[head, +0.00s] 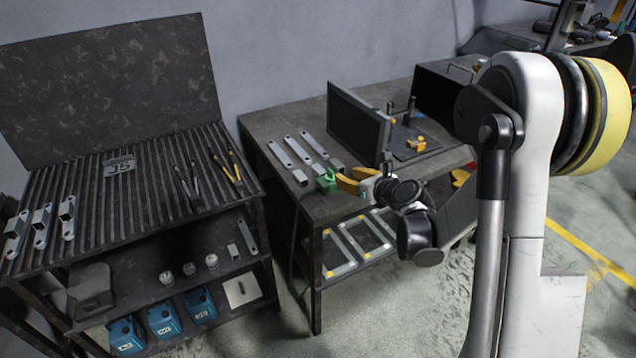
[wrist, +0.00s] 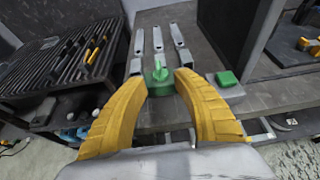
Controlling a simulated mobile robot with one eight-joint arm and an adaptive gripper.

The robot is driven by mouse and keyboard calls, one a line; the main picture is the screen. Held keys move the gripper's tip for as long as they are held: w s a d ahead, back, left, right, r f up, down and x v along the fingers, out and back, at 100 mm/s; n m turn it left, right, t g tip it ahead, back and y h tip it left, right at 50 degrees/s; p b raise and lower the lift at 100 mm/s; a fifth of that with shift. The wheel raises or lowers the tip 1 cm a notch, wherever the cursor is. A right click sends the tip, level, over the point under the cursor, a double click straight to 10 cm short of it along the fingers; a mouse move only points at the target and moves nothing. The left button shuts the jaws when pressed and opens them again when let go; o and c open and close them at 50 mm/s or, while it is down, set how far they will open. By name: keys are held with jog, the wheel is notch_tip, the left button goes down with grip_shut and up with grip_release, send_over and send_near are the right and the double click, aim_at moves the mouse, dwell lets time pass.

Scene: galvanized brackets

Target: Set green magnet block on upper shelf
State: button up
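A green block with a raised knob (wrist: 160,85) is between the yellow fingertips of my gripper (wrist: 164,76) in the wrist view. It fills the gap and seems to touch both fingers. In the head view the green block (head: 326,183) shows at the tips of my gripper (head: 345,182), over the left front part of the table. I cannot tell if it is lifted off the tabletop. The slatted upper shelf (head: 140,190) of the rack is at left, above a lower shelf (head: 140,280).
Metal brackets (head: 281,155) lie on the table (head: 310,207) behind my gripper. A dark upright panel (head: 357,125) stands to their right. Brackets (head: 41,226), a J5 label plate (head: 119,166) and tools (head: 228,168) occupy the upper shelf. Its middle has free room.

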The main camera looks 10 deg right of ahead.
aim_at(332, 171)
jog(key=b+x, duration=0.1)
jog(key=x, duration=0.4)
jog(key=shift+w+a+f+b, duration=0.1)
jog(key=shift+w+f+b, duration=0.2)
jog(key=b+x, duration=0.2)
jog(key=x, duration=0.3)
jog(key=shift+s+a+f, duration=0.15)
jog(key=shift+f, duration=0.05)
jog(key=shift+r, duration=0.15)
grip_shut()
